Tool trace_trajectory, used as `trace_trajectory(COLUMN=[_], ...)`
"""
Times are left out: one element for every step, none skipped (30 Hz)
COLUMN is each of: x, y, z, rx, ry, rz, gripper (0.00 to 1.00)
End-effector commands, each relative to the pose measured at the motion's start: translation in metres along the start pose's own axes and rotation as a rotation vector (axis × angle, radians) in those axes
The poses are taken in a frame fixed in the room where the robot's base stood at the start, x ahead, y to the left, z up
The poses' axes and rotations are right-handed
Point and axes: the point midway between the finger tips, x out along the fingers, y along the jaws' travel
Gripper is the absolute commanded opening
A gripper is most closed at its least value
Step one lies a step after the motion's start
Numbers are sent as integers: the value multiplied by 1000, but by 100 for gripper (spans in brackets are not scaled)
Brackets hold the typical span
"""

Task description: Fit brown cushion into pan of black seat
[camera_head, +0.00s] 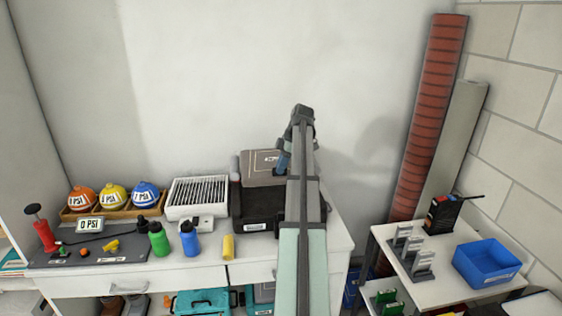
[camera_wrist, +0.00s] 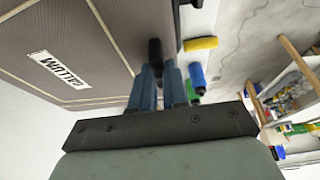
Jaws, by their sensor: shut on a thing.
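The brown cushion (camera_head: 262,165) is grey-brown with light piping and a name label. It is at the black seat (camera_head: 257,207) on the right end of the white bench, its face towards the head camera. In the wrist view the cushion (camera_wrist: 85,30) fills the upper left. My gripper (camera_head: 283,162) is at the cushion's right side. Its blue fingers (camera_wrist: 158,75) are shut at a small black tab on the cushion's edge. My arm hides the seat's right part. I cannot tell whether the cushion touches the pan.
Left of the seat are a white grilled heater (camera_head: 198,192), a blue bottle (camera_head: 189,240), a green bottle (camera_head: 159,240) and a yellow cylinder (camera_head: 228,247). A red roll (camera_head: 428,120) leans at the right. A cart with a blue bin (camera_head: 487,263) stands at the lower right.

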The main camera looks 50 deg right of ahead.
Motion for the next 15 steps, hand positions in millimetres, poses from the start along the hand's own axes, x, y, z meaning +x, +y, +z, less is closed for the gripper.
trace_trajectory(x=[5,8,11,14,17,21,23,26,29,32,35,38,41,44,47], y=[0,0,0,-1,-1,-1,-1,-1,0,0,0,-1,-1,-1,-1], z=[2,3,4,5,6,8,9,10,11,12,13,15,16,17,18], rx=[0,0,0,0,0,0,1,1,1,1,1,1,1,1,1], ry=[0,0,0,0,0,0,0,0,0,0,0,0,0,0,0], rz=[0,0,0,-1,-1,-1,-1,0,0,1,0,0,-1,-1,-1], gripper=[0,0,0,0,0,0,0,0,0,0,0,0,0,0,0])
